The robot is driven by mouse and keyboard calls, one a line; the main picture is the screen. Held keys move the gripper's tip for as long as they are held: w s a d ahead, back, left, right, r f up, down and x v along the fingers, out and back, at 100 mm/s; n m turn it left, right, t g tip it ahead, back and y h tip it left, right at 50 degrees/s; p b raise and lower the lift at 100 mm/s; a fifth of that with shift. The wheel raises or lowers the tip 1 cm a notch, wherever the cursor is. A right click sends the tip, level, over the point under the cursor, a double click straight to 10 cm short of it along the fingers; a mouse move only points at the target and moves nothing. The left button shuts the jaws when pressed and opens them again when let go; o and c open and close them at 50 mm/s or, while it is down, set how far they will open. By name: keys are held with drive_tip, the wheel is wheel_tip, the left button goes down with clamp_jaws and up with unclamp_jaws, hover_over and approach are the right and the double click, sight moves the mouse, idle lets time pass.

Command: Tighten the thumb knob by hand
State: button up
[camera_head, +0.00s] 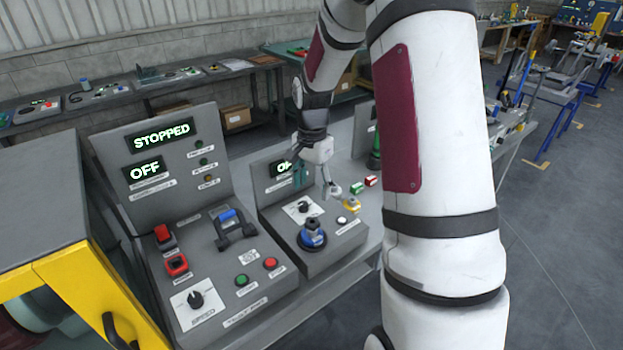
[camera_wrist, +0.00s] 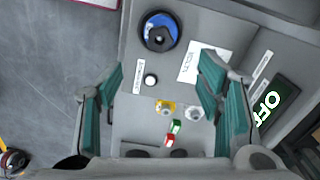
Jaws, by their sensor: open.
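My gripper (camera_head: 318,186) is open and empty above the right-hand console. No label reads as thumb knob, so I cannot tell which is meant. No finger visibly touches either.
A black dial (camera_head: 303,207) sits on a white plate beside the blue knob. Red and green blocks (camera_head: 364,185) lie behind. The left console (camera_head: 200,240) has switches, buttons and a display reading STOPPED and OFF. A yellow-edged machine (camera_head: 75,270) stands at far left.

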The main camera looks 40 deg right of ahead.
sight(312, 224)
wheel_tip(312, 224, down, 12)
drive_tip(key=shift+f+p, duration=0.15)
drive_tip(key=shift+p, duration=0.7)
drive_tip(key=shift+c, duration=0.2)
drive_tip(key=c, duration=1.2)
drive_tip(key=o, duration=0.4)
drive_tip(key=shift+c, duration=1.3)
drive_tip(key=m+b, duration=0.1)
drive_tip(key=m, duration=0.2)
drive_tip(key=shift+m, duration=1.4)
